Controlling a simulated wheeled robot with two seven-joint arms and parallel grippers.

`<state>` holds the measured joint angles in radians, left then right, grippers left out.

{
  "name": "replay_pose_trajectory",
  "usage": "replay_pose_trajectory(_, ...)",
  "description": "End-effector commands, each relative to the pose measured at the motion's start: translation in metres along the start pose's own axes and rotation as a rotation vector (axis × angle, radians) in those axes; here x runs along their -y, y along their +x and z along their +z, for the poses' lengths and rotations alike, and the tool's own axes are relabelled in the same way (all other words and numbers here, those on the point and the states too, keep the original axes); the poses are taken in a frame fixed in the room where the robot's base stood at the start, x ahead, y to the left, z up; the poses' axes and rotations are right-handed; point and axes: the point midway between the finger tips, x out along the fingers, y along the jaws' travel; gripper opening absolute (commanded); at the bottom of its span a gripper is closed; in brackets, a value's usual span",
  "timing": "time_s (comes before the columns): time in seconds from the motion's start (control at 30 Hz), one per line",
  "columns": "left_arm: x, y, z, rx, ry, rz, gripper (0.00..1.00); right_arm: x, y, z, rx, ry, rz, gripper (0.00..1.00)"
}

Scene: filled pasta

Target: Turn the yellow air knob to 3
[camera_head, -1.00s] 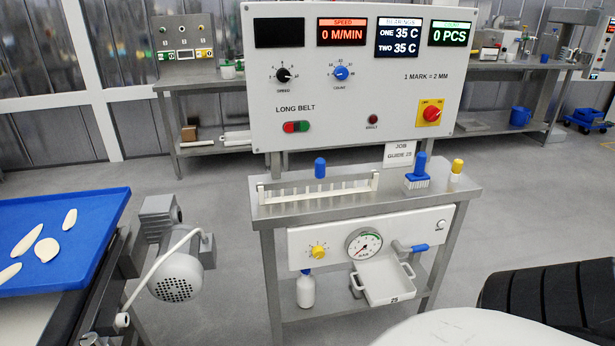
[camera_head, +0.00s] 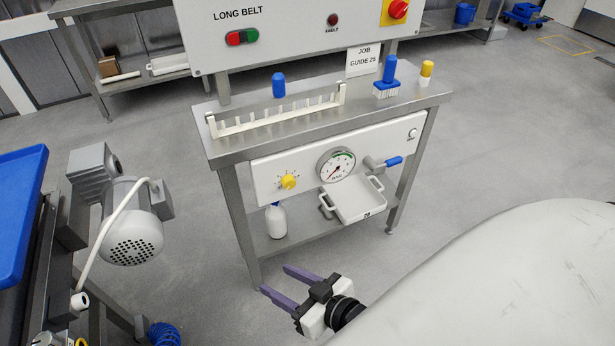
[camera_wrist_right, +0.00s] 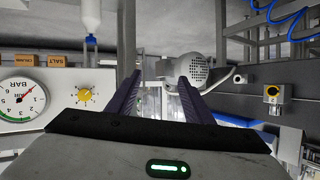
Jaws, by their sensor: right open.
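The yellow air knob (camera_head: 288,182) is on the white front panel (camera_head: 268,176) of the steel bench, left of a round pressure gauge (camera_head: 336,165). My right gripper (camera_head: 283,281) is open and empty, below and in front of the panel, apart from the knob. In the right wrist view the knob (camera_wrist_right: 85,95) shows left of the open fingers (camera_wrist_right: 154,92), with the gauge (camera_wrist_right: 22,98) further left. The number the knob points to is too small to read. My left gripper is not in view.
A white bottle (camera_head: 276,222) stands on the lower shelf. A grey motor (camera_head: 132,236) and a blue tray (camera_head: 20,190) are at left. The floor before the bench is open.

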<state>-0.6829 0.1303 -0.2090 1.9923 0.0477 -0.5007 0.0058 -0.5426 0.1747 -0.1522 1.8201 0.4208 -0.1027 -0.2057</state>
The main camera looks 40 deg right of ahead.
Motion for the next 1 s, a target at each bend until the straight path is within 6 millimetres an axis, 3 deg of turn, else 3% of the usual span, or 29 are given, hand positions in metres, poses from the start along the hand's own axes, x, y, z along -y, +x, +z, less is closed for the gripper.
replay_pose_trajectory(0.03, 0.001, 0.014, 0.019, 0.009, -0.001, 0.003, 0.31, -0.027, 0.02, -0.004, -0.101, 0.02, 0.039, 0.47)
replay_pose_trajectory(0.1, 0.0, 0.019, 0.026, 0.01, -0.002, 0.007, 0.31, -0.063, 0.031, -0.025, -0.23, 0.052, 0.111, 0.47)
replay_pose_trajectory(0.2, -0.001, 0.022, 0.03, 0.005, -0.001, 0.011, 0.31, -0.111, 0.035, -0.046, -0.367, 0.09, 0.224, 0.47)
replay_pose_trajectory(0.3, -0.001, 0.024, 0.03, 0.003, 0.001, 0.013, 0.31, -0.143, 0.032, -0.058, -0.443, 0.114, 0.307, 0.47)
replay_pose_trajectory(0.47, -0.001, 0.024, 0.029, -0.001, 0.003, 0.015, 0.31, -0.16, 0.039, -0.07, -0.476, 0.126, 0.345, 0.47)
replay_pose_trajectory(0.8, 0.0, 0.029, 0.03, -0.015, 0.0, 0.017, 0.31, -0.18, 0.091, -0.096, -0.474, 0.125, 0.341, 0.47)
replay_pose_trajectory(1.0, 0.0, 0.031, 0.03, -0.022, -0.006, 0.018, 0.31, -0.188, 0.11, -0.105, -0.471, 0.125, 0.34, 0.47)
